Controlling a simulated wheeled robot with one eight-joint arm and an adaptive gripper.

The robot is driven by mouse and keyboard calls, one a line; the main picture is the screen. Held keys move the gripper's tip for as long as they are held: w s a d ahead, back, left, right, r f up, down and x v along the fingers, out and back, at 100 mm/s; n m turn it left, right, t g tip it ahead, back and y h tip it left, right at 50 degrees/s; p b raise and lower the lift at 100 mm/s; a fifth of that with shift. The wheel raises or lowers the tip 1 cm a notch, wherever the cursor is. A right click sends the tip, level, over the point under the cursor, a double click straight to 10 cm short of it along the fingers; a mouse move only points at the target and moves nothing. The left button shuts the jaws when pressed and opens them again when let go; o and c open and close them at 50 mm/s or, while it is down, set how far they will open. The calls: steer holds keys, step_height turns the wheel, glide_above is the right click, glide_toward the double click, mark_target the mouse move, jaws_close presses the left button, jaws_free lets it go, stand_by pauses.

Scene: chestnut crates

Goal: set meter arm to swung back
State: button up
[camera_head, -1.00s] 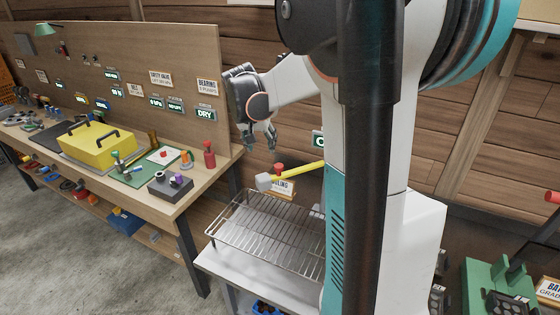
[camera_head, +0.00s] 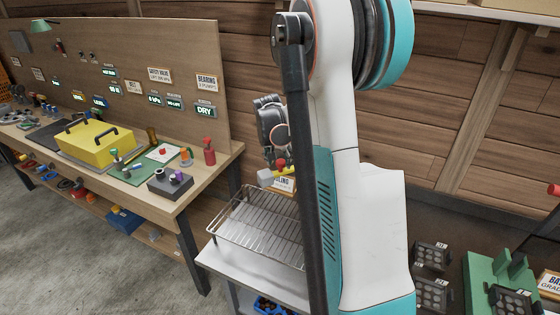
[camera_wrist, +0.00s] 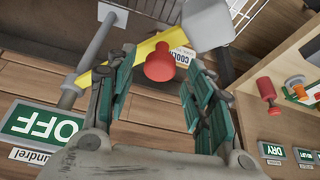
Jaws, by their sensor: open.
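The meter arm is a yellow bar (camera_wrist: 136,47) with a grey block (camera_wrist: 206,24) at its end and a red knob (camera_wrist: 159,63) standing up from it. In the head view the grey block (camera_head: 265,177) shows just above the wire rack, with the red knob (camera_head: 281,167) beside it; my arm hides the bar's other end. My gripper (camera_wrist: 158,72) is open, its green-padded fingers on either side of the red knob in the wrist view. I cannot tell whether they touch it. In the head view my gripper (camera_head: 280,157) is right above the knob.
A wire rack (camera_head: 255,228) on a grey stand lies below the bar. The wooden bench (camera_head: 215,165) with a yellow box (camera_head: 95,146) and a red knob post (camera_head: 209,150) is to the left. An "OFF" sign (camera_wrist: 42,126) is on the plank wall near my gripper.

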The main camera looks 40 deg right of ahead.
steer(key=shift+w+d+f, duration=0.1)
steer(key=shift+d+f, duration=0.1)
steer(key=shift+f, duration=0.35)
jaws_close()
